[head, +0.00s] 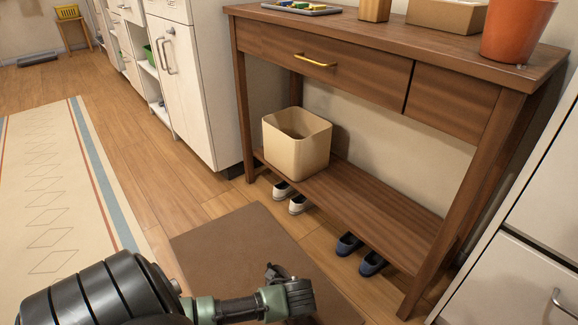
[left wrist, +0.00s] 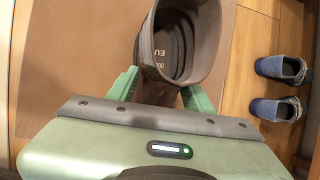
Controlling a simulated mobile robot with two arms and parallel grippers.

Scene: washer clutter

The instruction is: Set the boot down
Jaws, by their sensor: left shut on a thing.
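My left gripper (head: 288,297) reaches in from the bottom left of the head view, over the brown mat (head: 225,245). In the left wrist view its green fingers (left wrist: 160,88) are shut on a dark grey-brown boot (left wrist: 146,45), one finger on each side of the shaft. I look into the boot's open top and see its dark insole with pale lettering. The boot is not clearly visible in the head view. I cannot tell whether its sole touches the mat. My right gripper is in neither view.
A wooden console table (head: 375,60) stands ahead, with a beige bin (head: 297,145) on its low shelf (head: 375,205). White shoes (head: 292,197) and blue shoes (head: 361,254) sit on the floor at its front edge. A patterned rug (head: 50,190) lies left. Mat area beyond the gripper is clear.

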